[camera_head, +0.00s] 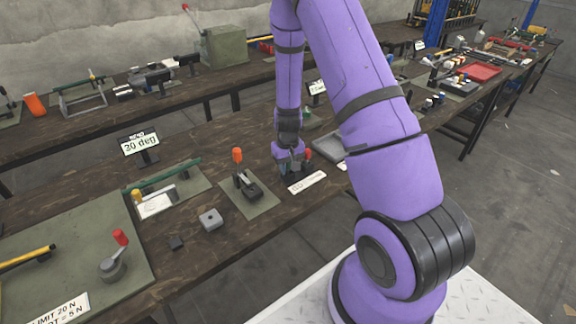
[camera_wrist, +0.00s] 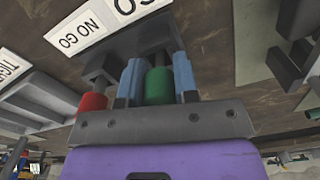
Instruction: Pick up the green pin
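The green pin (camera_wrist: 158,87) shows in the wrist view between the two blue fingers of my gripper (camera_wrist: 158,82). The fingers press close on both its sides with no clear gap. The pin's far end meets a dark holder (camera_wrist: 150,40); I cannot tell whether it is seated there. A red pin (camera_wrist: 93,101) stands just left of the fingers. In the head view my gripper (camera_head: 291,168) is low over the bench, and the red pin (camera_head: 308,155) shows beside it. The green pin is hidden there.
A white NO GO card (camera_head: 306,182) lies in front of the holder. A grey tray (camera_head: 330,147) is to the right. A grey block (camera_head: 211,219) stands on open bench wood.

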